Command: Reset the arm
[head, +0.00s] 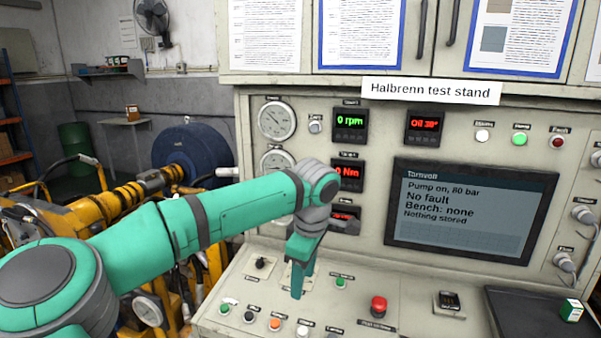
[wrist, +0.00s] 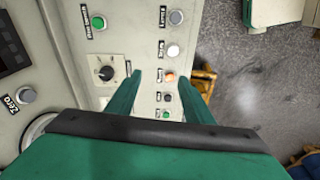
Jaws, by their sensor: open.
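My green arm (head: 185,222) reaches from the lower left over the sloped control panel of the test stand. My gripper (head: 302,284) points down above the panel, its two fingers apart with nothing between them. Whether a fingertip touches the panel I cannot tell. The screen (head: 470,210) reads "Pump on, 80 bar", "No fault", "Bench: none", "Nothing stored".
A red mushroom button (head: 378,304) stands right of my gripper, and a green button (head: 340,282) lies close by. Yellow machinery (head: 95,215) and a blue motor (head: 195,155) stand behind my arm.

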